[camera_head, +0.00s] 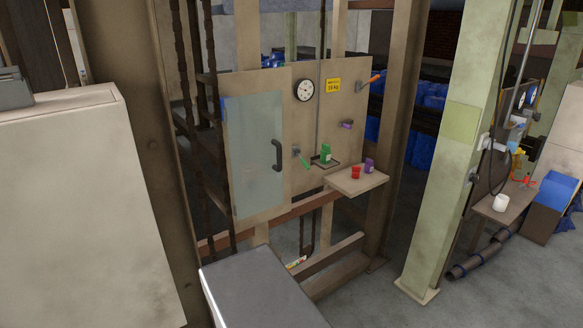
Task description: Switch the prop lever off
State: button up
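A tan panel (312,110) stands in the middle of the view between brown posts. A small lever with a green handle (304,162) is on the panel right of the glazed door; its handle slants down to the right. A lever with an orange-red handle (374,78) sticks out at the panel's upper right edge and points up to the right. A small purple part (346,125) sits below it. I cannot tell which of these is the prop lever. My gripper is not in view.
The glazed door (253,150) with a black handle (278,155) looks closed. A shelf (356,181) holds a red cup (355,172) and a purple item (369,165). A green container (325,153) stands on a small tray.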

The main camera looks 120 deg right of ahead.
aim_at(298, 152)
jog(key=i, duration=0.15)
jog(key=u, duration=0.75)
jog(key=k, duration=0.15)
jog(key=z, duration=3.1)
jog(key=k, duration=0.25)
jog(key=z, duration=1.7)
jog(key=i, duration=0.15)
jog(key=z, duration=0.25)
